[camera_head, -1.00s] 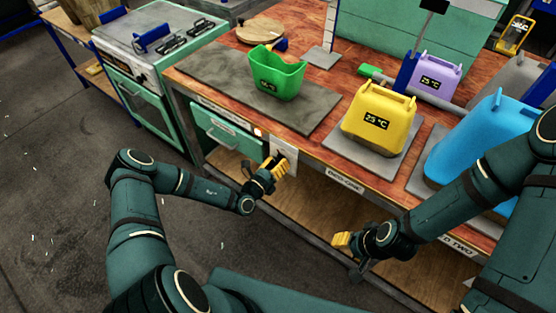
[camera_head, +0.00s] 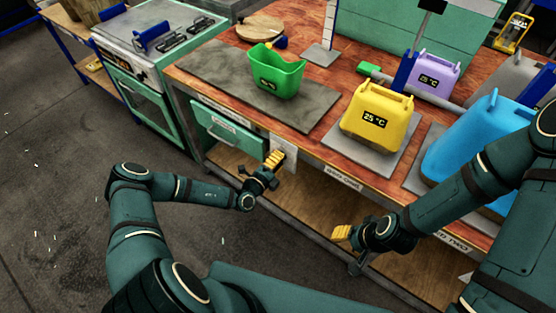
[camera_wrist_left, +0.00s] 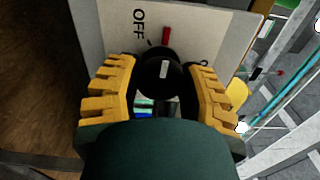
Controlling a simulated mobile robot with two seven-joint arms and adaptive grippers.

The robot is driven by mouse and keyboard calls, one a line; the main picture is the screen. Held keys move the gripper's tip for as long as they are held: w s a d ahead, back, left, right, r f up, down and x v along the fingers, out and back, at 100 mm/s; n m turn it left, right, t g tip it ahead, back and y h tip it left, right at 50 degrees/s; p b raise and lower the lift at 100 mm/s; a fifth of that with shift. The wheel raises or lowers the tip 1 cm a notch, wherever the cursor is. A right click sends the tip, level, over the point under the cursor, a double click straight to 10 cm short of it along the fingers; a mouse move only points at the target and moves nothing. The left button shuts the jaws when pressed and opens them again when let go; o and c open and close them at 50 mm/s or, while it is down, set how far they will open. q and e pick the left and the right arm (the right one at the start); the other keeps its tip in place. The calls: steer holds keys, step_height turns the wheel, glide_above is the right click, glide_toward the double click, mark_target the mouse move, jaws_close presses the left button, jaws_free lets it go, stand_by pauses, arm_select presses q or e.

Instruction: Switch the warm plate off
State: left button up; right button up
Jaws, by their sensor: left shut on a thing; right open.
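The warm plate looks to be the grey slab (camera_head: 215,68) on the bench, with a green tub (camera_head: 277,82) standing on it. A pale switch panel (camera_head: 291,149) is on the bench front below it. My left gripper (camera_head: 274,160) is at that panel. In the left wrist view its yellow fingers (camera_wrist_left: 160,90) are shut around a black knob (camera_wrist_left: 160,70). The knob's white mark lies in line with a red mark (camera_wrist_left: 165,37), beside the word OFF. The knob is hidden in the head view. My right gripper (camera_head: 341,233) is open and empty, in front of the bench.
A yellow can (camera_head: 376,117) marked 25 °C, a blue can (camera_head: 480,140) and a purple can (camera_head: 433,75) stand on the bench. A green drawer (camera_head: 228,130) is left of the panel. A stove (camera_head: 150,60) stands further left.

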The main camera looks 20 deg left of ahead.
arm_select(q)
steer(key=n, duration=0.6)
steer(key=shift+n+b, duration=0.3)
stand_by(0.5)
steer(key=o, duration=1.2)
steer(key=v, duration=1.2)
steer(key=shift+r, duration=0.1)
